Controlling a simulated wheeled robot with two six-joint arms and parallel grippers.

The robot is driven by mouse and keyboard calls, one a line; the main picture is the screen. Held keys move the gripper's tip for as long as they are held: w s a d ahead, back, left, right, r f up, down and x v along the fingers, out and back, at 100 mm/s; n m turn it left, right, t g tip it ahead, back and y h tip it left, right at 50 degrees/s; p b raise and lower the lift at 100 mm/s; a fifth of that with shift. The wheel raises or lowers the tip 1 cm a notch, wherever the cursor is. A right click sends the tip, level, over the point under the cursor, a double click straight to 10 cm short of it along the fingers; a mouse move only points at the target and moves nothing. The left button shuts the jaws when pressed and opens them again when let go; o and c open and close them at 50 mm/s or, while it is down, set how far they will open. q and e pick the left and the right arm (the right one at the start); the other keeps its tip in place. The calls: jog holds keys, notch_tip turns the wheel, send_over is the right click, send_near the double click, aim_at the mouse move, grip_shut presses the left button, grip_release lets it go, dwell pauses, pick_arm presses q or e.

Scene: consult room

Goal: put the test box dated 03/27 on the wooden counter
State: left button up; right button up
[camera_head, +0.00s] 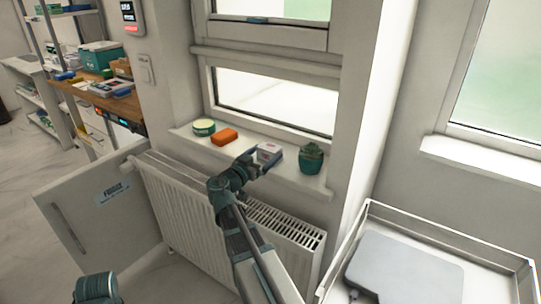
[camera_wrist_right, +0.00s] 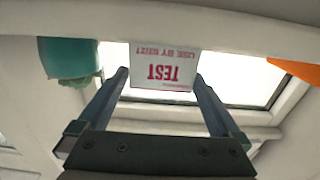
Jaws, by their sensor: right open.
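A small white test box (camera_head: 269,152) with red print stands on the windowsill, between the orange block and the potted plant. In the right wrist view the box (camera_wrist_right: 165,72) is upside down and reads "TEST", with a smaller, hard-to-read use-by line. My right gripper (camera_head: 257,165) is at the sill's front edge by the box. Its open fingers (camera_wrist_right: 158,100) reach toward the box's two sides; contact cannot be told. The wooden counter (camera_head: 122,104) is at the left, with boxes on it. My left gripper is not in view.
The windowsill (camera_head: 178,131) also holds a green-and-cream round tin (camera_head: 204,127), an orange block (camera_head: 224,137) and a teal-potted plant (camera_head: 311,158). A white radiator (camera_head: 190,215) is below. A door panel (camera_head: 105,215) stands open at left; a metal-rimmed tray (camera_head: 440,236) is at right.

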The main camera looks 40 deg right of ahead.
aim_at(266, 153)
jog(key=x, duration=0.3)
jog(key=shift+d+f, duration=0.1)
jog(key=shift+d, duration=0.05)
jog(key=c, duration=1.2)
